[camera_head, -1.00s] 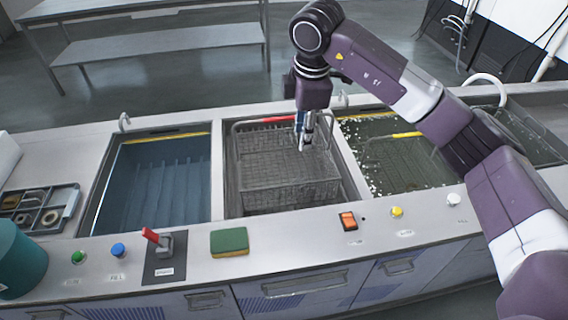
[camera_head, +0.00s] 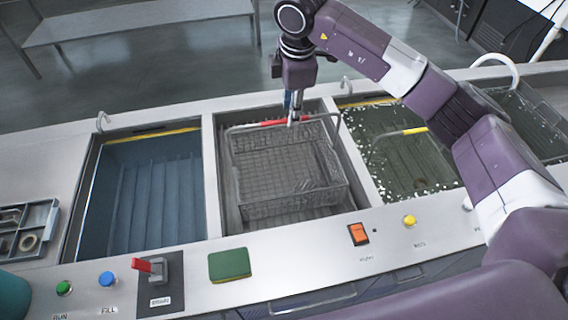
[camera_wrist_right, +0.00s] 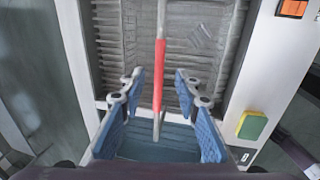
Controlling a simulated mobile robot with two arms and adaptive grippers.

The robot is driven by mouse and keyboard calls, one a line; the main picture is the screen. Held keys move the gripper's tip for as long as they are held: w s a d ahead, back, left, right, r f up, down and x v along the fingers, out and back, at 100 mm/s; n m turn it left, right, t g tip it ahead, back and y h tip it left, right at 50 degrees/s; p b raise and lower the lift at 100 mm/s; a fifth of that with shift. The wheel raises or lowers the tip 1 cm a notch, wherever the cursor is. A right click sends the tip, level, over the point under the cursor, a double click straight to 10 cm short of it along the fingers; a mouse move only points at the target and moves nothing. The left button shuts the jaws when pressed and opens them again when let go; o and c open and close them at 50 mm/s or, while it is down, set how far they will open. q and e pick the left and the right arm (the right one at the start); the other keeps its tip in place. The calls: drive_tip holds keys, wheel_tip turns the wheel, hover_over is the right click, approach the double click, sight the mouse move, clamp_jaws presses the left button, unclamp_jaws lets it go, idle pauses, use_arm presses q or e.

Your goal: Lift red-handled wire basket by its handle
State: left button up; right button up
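The wire basket (camera_head: 290,208) sits in the middle tank, its wire handle upright toward the back. The handle's red grip (camera_head: 268,123) runs left to right; it also shows in the wrist view (camera_wrist_right: 159,75). My right gripper (camera_head: 293,121) is at the right end of the red grip, pointing down. In the wrist view my right gripper (camera_wrist_right: 158,95) has its two blue-padded fingers apart, with the handle running between them and a gap on each side. My left gripper is not in view.
The left tank (camera_head: 210,180) holds blue liquid. The right tank (camera_head: 378,172) holds cloudy liquid and a basket with a yellow handle (camera_head: 414,131). In front are a green sponge (camera_head: 230,265), a red lever (camera_head: 143,265) and an orange switch (camera_head: 358,234). A parts tray (camera_head: 52,222) lies at the left.

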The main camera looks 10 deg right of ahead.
sight(287, 119)
drive_tip(key=f+p, duration=0.1)
drive_tip(key=f, duration=0.2)
drive_tip(key=w+f+p, duration=0.1)
drive_tip(key=shift+a+f+p, duration=0.15)
drive_tip(key=shift+a+p, duration=0.15)
drive_tip(key=shift+a, duration=0.05)
drive_tip(key=shift+w+f, duration=0.15)
drive_tip(key=shift+f, duration=0.25)
drive_tip(key=c, duration=0.8)
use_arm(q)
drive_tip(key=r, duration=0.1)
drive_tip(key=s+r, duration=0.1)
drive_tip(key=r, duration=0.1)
use_arm(e)
clamp_jaws()
